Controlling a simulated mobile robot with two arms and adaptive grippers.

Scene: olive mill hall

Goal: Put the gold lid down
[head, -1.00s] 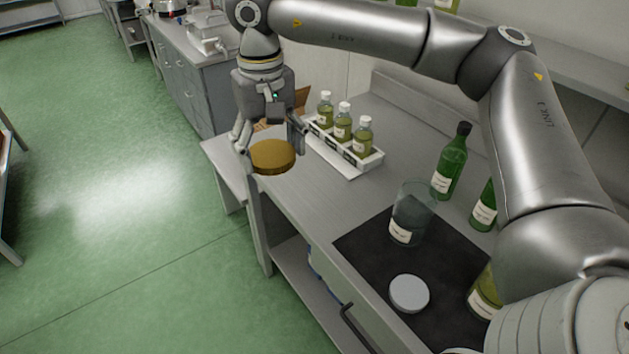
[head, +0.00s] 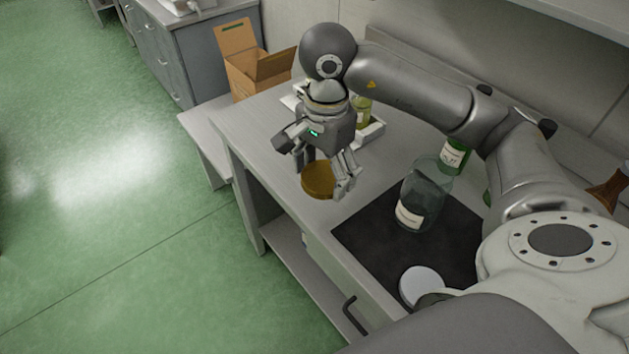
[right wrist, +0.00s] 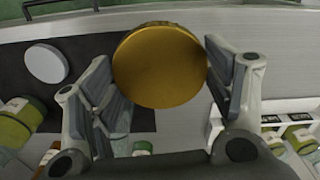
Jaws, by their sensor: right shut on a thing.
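The gold lid (head: 318,180) is a round disc. My right gripper (head: 326,176) is shut on it, with a finger on each side of its rim. In the right wrist view the lid (right wrist: 160,65) sits between the two fingers (right wrist: 165,75). In the head view the lid is over the bare grey bench top (head: 262,128), left of the dark mat (head: 370,240). I cannot tell whether it touches the bench. A clear glass jar (head: 420,200) with a label stands on the mat. My left gripper is not in view.
A white lid (head: 421,285) lies at the mat's front. A green bottle (head: 454,155) stands behind the jar. A white rack (head: 372,134) with bottles is behind my right gripper. An open cardboard box (head: 250,70) stands beyond the bench's far end.

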